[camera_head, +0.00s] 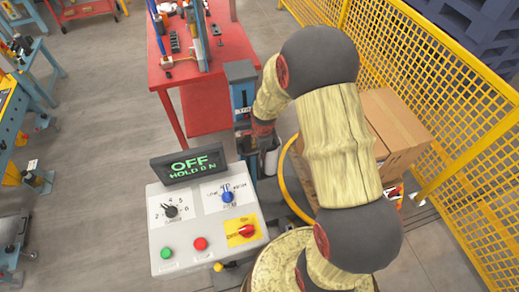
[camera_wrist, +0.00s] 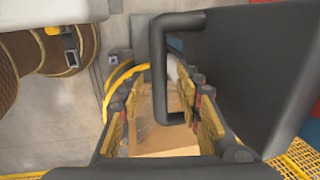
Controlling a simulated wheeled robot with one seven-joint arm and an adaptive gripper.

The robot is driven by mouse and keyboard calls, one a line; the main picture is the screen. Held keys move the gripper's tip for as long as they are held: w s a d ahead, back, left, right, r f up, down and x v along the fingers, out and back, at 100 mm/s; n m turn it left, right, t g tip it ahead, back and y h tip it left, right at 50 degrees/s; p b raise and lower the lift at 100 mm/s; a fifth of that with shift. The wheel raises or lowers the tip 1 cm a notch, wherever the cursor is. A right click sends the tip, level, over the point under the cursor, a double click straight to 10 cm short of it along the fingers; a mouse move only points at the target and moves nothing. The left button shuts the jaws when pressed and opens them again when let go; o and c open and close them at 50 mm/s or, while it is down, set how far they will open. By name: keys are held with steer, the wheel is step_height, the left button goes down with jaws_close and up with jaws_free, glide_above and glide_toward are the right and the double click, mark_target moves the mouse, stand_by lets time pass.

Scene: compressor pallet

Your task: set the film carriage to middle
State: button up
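The film carriage stands at the mast (camera_head: 241,92), largely hidden behind my arm in the head view. A pale roll (camera_head: 270,160) shows just below my gripper (camera_head: 262,130). In the wrist view, a dark angular handle (camera_wrist: 158,85) sticks out from a large dark body (camera_wrist: 240,70), probably the carriage. My gripper (camera_wrist: 162,110) has its two fingers apart, one to each side of the handle. I see no finger closed on it; how deep the handle lies between them is unclear. The carriage's height on the mast cannot be read clearly.
A control box (camera_head: 205,222) with knobs and buttons stands in front; its display (camera_head: 188,164) reads OFF and HOLD ON. Cardboard boxes (camera_head: 395,125) stand right of my arm, beside a yellow mesh fence (camera_head: 440,90). A red workbench (camera_head: 215,45) stands behind. Floor is open at left.

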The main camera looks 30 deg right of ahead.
steer(key=shift+c, duration=0.4)
steer(key=c, duration=0.8)
jaws_close()
